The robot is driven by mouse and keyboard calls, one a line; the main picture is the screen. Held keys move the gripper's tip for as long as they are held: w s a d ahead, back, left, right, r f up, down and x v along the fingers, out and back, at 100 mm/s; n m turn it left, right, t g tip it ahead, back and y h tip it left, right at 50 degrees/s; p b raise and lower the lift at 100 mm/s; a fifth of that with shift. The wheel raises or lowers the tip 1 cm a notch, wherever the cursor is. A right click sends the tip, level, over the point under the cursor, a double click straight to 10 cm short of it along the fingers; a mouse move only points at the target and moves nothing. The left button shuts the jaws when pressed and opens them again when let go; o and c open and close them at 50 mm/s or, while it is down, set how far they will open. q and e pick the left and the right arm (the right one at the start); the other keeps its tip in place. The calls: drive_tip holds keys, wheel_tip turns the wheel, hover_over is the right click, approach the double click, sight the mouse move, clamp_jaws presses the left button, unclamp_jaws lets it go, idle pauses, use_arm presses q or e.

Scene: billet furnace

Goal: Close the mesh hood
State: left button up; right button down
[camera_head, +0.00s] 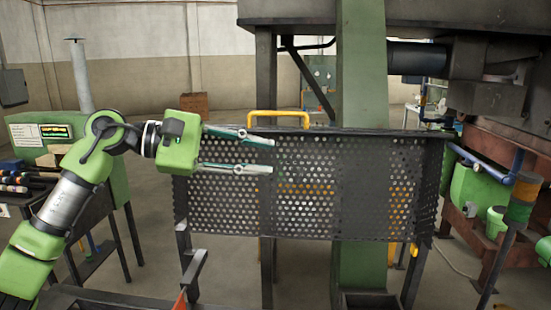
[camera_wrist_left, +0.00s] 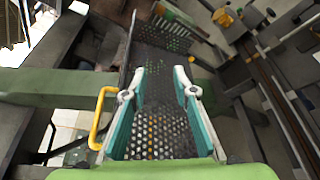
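The mesh hood (camera_head: 310,205) is a dark perforated panel standing upright across the middle of the head view. A yellow handle (camera_head: 278,115) rises from its top edge. My left gripper (camera_head: 272,156) is open and empty, its teal and white fingers pointing right in front of the panel's upper part, below the handle in the picture. In the left wrist view, the open fingers (camera_wrist_left: 160,72) have perforated mesh (camera_wrist_left: 160,135) behind them. The handle (camera_wrist_left: 99,118) lies outside the left finger there, not between the fingers. My right gripper does not show.
A green column (camera_head: 362,80) stands behind the hood, under a dark overhead frame. A green bench (camera_head: 115,180) with tools is at left. Pipes and a green machine (camera_head: 480,195) crowd the right. Open floor shows around the bench.

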use_arm(q)
drive_tip(key=v, duration=0.8)
drive_tip(key=shift+a, duration=0.25)
